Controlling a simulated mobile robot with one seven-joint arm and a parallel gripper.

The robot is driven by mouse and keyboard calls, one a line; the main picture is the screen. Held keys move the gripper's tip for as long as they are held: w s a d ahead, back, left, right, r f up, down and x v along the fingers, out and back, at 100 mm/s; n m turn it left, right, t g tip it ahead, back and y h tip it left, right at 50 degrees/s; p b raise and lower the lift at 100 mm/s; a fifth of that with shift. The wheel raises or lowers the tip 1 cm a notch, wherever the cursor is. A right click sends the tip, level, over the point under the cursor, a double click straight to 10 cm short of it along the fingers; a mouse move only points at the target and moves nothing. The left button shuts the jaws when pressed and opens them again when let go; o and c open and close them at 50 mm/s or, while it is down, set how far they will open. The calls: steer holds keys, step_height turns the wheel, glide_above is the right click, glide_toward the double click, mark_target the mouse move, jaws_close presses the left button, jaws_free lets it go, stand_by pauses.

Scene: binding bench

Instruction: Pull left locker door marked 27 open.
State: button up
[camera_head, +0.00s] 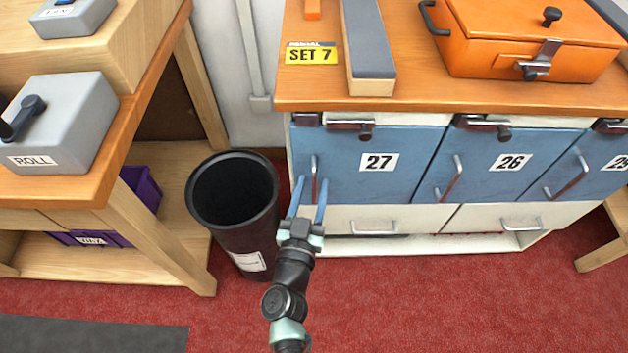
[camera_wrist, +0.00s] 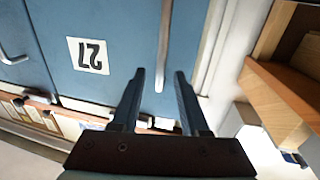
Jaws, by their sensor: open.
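The blue locker door marked 27 (camera_head: 385,186) is at the left end of the locker row in the head view and looks shut. It also fills the upper left of the wrist view (camera_wrist: 112,87), where its number is upside down. Its upright metal bar handle (camera_head: 314,180) is near the door's left edge and shows in the wrist view (camera_wrist: 164,45). My gripper (camera_head: 307,198) is open, with its two blue fingers pointing at the handle. In the wrist view the handle lines up between the fingertips (camera_wrist: 160,76). Whether the fingers reach past it I cannot tell.
A black bin (camera_head: 233,240) stands on the red floor just left of the door. Doors 26 (camera_head: 490,178) and a partly cut-off one are to the right. A dark latch (camera_head: 366,128) sits above door 27. White drawers (camera_head: 390,219) are below. The red floor in front is clear.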

steer(key=shift+w+d, duration=0.25)
steer(key=shift+w, duration=1.05)
jaws_close()
stand_by(0.5)
